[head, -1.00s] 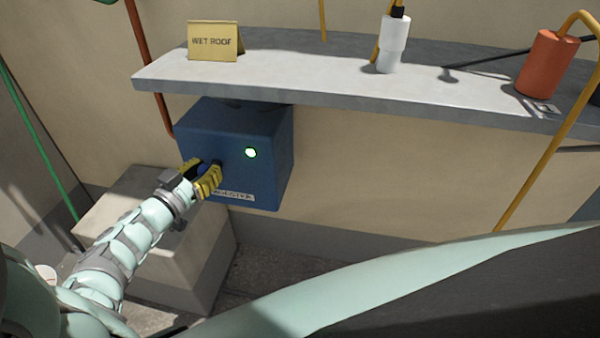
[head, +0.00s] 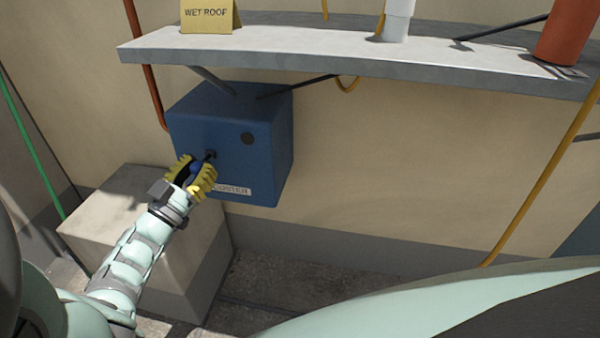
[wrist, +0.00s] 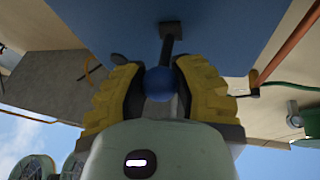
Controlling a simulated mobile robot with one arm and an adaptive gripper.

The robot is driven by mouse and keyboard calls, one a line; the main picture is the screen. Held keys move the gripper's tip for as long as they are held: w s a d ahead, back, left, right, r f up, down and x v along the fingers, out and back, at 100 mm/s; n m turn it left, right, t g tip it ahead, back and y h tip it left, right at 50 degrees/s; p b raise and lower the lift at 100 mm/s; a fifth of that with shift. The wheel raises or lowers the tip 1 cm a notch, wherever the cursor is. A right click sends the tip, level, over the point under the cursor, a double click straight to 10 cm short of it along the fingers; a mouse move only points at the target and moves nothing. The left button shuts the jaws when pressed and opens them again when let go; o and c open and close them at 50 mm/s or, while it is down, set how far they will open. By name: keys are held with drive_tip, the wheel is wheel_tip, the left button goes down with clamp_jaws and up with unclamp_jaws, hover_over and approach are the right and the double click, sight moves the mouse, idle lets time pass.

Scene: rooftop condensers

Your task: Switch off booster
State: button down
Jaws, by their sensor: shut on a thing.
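The booster is a blue box (head: 262,165) under the shelf, with a partly covered label on its lower front. A round indicator lamp (head: 248,138) on its front is dark. A short dark lever (head: 209,156) sticks out left of the lamp and ends in a blue ball knob, clearest in the wrist view (wrist: 159,83). My gripper (head: 194,174), with yellow ribbed fingers, is shut on this knob. In the wrist view the fingers (wrist: 159,90) sit on both sides of the ball, with the lever running to its mount on the blue face.
A grey shelf (head: 330,66) runs above the box, carrying a yellow WET ROOF sign (head: 208,15), a white cylinder (head: 398,22) and an orange one (head: 566,36). A pale block (head: 125,215) stands below left. A yellow cable (head: 545,185) hangs at right.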

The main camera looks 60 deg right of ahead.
drive_tip(key=f+m+g+h+b, duration=0.1)
drive_tip(key=h+b, duration=0.1)
drive_tip(key=b, duration=0.2)
drive_tip(key=f+m+h+b, duration=0.1)
drive_tip(key=h+b, duration=0.1)
drive_tip(key=b, duration=0.1)
drive_tip(key=f+m+g+h+b, duration=0.1)
drive_tip(key=b, duration=0.3)
drive_tip(key=shift+w+d+f+m+g+h+b, duration=0.2)
drive_tip(key=shift+m+g+h+b, duration=0.1)
drive_tip(key=shift+m+h+b, duration=0.1)
drive_tip(key=shift+s, duration=0.1)
drive_tip(key=c, duration=0.6)
unclamp_jaws()
drive_tip(key=shift+r+g, duration=0.1)
drive_tip(key=shift+g, duration=0.2)
drive_tip(key=shift+c, duration=0.2)
drive_tip(key=a+f, duration=0.3)
drive_tip(key=a, duration=1.2)
drive_tip(key=shift+w+f, duration=0.25)
drive_tip(key=shift+f, duration=0.1)
